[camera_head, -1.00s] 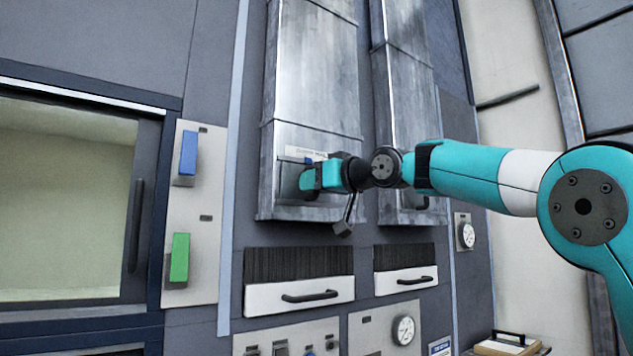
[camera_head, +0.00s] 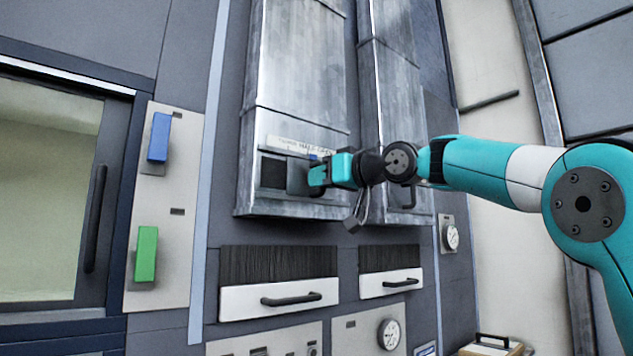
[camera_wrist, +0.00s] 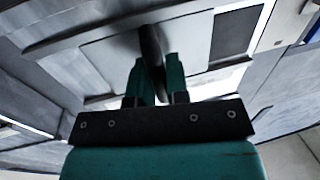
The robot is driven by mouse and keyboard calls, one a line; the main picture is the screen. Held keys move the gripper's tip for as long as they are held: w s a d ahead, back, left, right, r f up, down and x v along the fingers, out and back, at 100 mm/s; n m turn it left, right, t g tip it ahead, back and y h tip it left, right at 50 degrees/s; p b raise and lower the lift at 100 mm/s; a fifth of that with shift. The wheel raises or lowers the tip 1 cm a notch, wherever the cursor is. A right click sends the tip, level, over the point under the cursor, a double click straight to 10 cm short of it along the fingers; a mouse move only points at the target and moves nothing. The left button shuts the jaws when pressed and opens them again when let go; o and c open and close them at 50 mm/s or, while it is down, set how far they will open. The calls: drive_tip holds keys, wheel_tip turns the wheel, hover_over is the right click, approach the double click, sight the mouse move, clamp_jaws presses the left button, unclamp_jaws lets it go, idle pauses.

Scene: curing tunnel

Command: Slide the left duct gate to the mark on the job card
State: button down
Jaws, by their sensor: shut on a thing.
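The left duct (camera_head: 297,80) is a tall grey metal duct on the wall. Near its foot is a dark opening (camera_head: 272,171), with the grey gate plate (camera_head: 297,177) to its right. A pale label strip (camera_head: 290,145) with small print runs above; a small blue mark (camera_head: 313,157) shows near my gripper. My gripper (camera_head: 318,172) is at the gate's right part. In the wrist view, my gripper (camera_wrist: 153,75) is shut on the gate's dark upright handle (camera_wrist: 151,42). The dark opening also shows there (camera_wrist: 235,33). I cannot make out which object is the job card.
A second duct (camera_head: 395,90) stands to the right, its handle partly behind my arm. Two drawers with black handles (camera_head: 290,299) (camera_head: 400,284) are below. A blue block (camera_head: 159,137) and a green block (camera_head: 146,254) are at left, beside a windowed door.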

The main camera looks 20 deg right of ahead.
drive_tip(key=c, duration=1.3)
unclamp_jaws()
drive_tip(key=shift+s+a, duration=0.15)
drive_tip(key=shift+a, duration=0.1)
drive_tip(key=shift+o, duration=0.9)
drive_tip(key=shift+a, duration=0.15)
drive_tip(key=b+v, duration=0.6)
drive_tip(key=v, duration=1.1)
drive_tip(key=shift+s, duration=0.1)
